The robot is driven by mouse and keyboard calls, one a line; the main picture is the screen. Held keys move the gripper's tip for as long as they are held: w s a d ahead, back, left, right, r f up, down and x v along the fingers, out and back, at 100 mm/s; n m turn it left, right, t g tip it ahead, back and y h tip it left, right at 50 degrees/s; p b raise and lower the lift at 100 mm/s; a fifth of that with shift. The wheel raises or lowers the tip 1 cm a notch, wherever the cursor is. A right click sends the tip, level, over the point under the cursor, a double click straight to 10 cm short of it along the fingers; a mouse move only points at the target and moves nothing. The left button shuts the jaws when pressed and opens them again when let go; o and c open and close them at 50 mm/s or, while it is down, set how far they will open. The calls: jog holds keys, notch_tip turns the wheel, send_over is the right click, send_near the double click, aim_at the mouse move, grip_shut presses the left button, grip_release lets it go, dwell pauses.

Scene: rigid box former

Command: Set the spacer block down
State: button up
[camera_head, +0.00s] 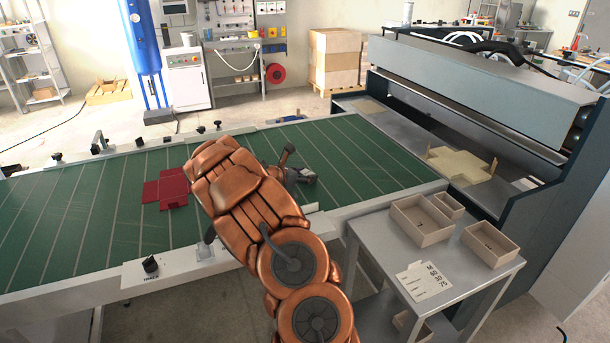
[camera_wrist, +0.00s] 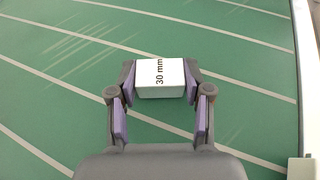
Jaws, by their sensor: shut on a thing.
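A white spacer block (camera_wrist: 160,78) marked "30 mm" is between the fingers of my gripper (camera_wrist: 160,90) in the wrist view. In the head view my gripper (camera_head: 300,176) is over the green belt (camera_head: 350,145), right of a red folded blank (camera_head: 168,189). My copper-coloured arm hides part of the belt, and the block cannot be made out there.
A grey side table (camera_head: 393,256) at right carries open boxes (camera_head: 422,221) and a card with numbers (camera_head: 424,281). A large machine (camera_head: 480,75) stands at the belt's right end, with a cream blank (camera_head: 461,165) on its bed. The belt right of my gripper is clear.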

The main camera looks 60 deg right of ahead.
jog(key=shift+f, duration=0.2)
jog(key=shift+f, duration=0.15)
jog(key=o, duration=1.2)
jog(key=shift+a+r, duration=0.1)
jog(key=shift+r, duration=0.1)
jog(key=b+v, duration=0.2)
jog(key=v, duration=0.8)
jog(key=shift+v, duration=0.95)
